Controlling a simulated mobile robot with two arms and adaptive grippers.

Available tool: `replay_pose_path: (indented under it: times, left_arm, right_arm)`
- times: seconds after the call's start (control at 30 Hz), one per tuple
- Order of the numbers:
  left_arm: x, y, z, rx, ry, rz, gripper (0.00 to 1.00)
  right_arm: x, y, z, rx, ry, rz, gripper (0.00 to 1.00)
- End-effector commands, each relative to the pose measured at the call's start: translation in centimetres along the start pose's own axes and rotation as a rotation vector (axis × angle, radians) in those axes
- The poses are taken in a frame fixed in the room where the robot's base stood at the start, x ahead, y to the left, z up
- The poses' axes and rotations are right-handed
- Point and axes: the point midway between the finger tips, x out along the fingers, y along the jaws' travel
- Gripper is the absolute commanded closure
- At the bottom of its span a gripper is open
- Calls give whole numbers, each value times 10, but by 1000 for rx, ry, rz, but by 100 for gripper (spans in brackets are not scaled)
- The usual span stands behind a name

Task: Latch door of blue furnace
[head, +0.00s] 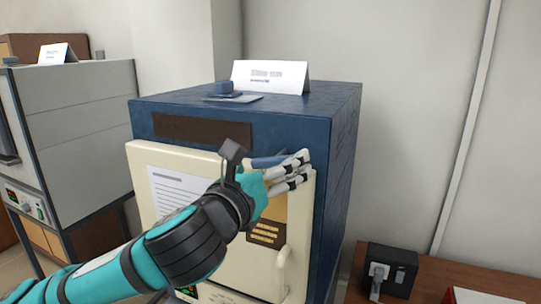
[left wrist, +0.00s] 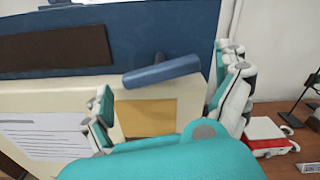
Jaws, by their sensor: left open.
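The blue furnace (head: 342,150) stands in the middle of the head view, with a cream door (head: 140,175) on its front. The door looks closed or nearly so; I cannot tell exactly. A blue latch handle (head: 268,160) sits at the door's upper right, partly hidden by my left gripper (head: 285,172). In the left wrist view the latch handle (left wrist: 160,72) lies slightly tilted, right end higher, across the door's top edge. My left gripper (left wrist: 168,100) is open, its fingers either side of the space below the latch handle. Contact is not clear. My right gripper is not in view.
A grey furnace (head: 80,110) stands at left. A white sign (head: 270,76) and small blue item (head: 224,88) are on the blue furnace's top. A vertical door handle (head: 282,270) is lower on the door. A black socket box (head: 388,270) sits on the wooden table (head: 440,275) at right.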

Motion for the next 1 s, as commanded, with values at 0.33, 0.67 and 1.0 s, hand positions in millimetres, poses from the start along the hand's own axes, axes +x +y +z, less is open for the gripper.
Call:
replay_pose_path:
  times: [0.33,0.67,1.0]
  left_arm:
    - [8,0,-1,1,1,-1,0]
    - [8,0,0,1,0,-1,37]
    - [7,0,0,-18,0,-1,50]
  right_arm:
    - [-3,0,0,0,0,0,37]
    - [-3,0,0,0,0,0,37]
    - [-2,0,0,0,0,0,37]
